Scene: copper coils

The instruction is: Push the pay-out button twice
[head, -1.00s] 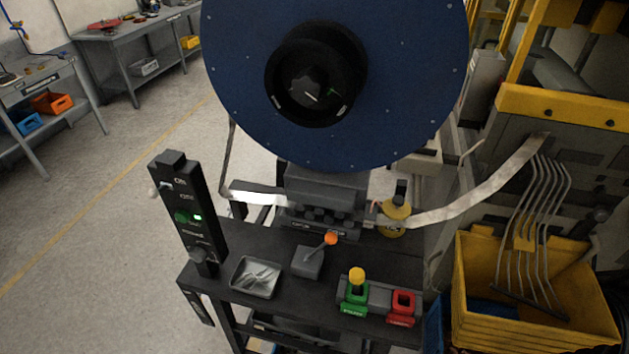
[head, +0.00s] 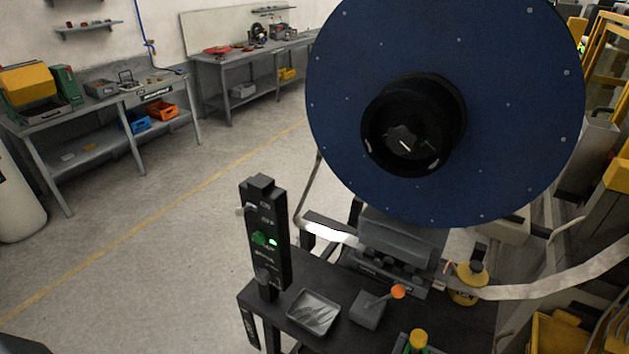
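A black upright control post (head: 281,225) stands at the left edge of the black machine table (head: 275,318). It carries small labels I cannot read for certain, a green button (head: 260,239) with a bright green light beside it, and a dark knob (head: 264,276) lower down. A yellow button top (head: 418,338) over a green part shows at the bottom edge, mostly cut off. I cannot tell which one is the pay-out button. Neither of my grippers is in view.
A large blue reel disc (head: 340,100) rises over the table. A metal tray (head: 313,312), an orange-knobbed lever (head: 398,291) and a yellow bottle (head: 467,287) stand on the table. A metal strip (head: 540,288) runs right. Clear floor (head: 160,250) lies left, before workbenches.

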